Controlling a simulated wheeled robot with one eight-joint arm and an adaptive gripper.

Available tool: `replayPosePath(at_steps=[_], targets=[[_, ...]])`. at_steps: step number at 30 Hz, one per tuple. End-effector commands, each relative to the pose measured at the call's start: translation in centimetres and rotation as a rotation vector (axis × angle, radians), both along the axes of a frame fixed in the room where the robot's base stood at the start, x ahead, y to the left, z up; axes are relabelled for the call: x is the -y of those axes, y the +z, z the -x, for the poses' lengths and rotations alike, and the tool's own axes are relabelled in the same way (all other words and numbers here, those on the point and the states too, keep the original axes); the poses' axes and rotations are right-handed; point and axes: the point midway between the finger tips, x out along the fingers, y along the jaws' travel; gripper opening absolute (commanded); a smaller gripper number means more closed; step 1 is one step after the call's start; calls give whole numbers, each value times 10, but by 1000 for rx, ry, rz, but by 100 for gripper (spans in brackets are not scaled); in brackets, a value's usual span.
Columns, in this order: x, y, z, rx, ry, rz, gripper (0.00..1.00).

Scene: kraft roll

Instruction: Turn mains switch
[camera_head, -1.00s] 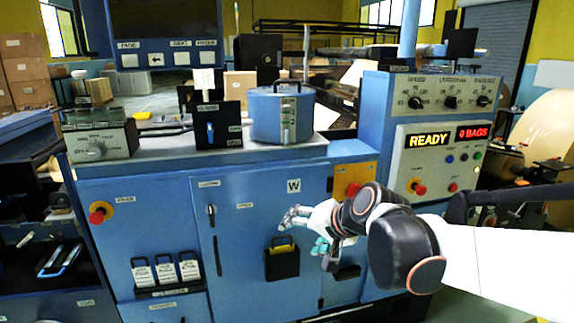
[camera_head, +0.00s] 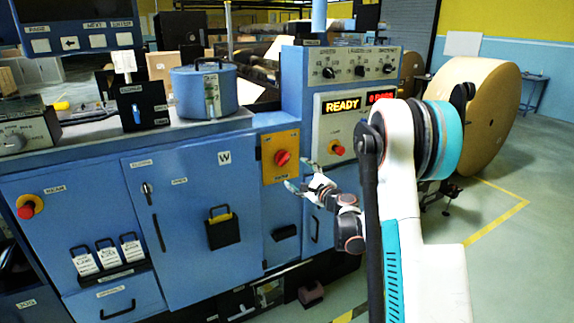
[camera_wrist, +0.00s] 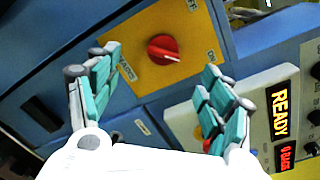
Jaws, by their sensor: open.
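The mains switch is a red rotary knob (camera_head: 282,158) on a yellow-orange plate (camera_head: 268,175), on the blue cabinet front. In the wrist view the red knob (camera_wrist: 163,49) sits beyond and between my fingertips, on its yellow plate (camera_wrist: 140,72); its pointer mark faces right. My gripper (camera_head: 305,176) is close to the right of the plate in the head view. In the wrist view my gripper (camera_wrist: 160,65) has its two teal-padded fingers spread wide with nothing between them. I see no finger touching the knob.
The control panel with the READY display (camera_head: 342,104) and a red button (camera_head: 337,148) is right of the switch. A black holder (camera_head: 222,229) hangs on the cabinet door. A blue pot (camera_head: 205,92) stands on top. A large kraft roll (camera_head: 470,110) is at right.

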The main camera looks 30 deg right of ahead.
Motion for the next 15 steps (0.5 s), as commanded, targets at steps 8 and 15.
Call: replayPosePath(at_steps=[8,15], targets=[[21,-12,-7,25,-36,-76,73],[19,-14,-45,24,-34,-74,73]])
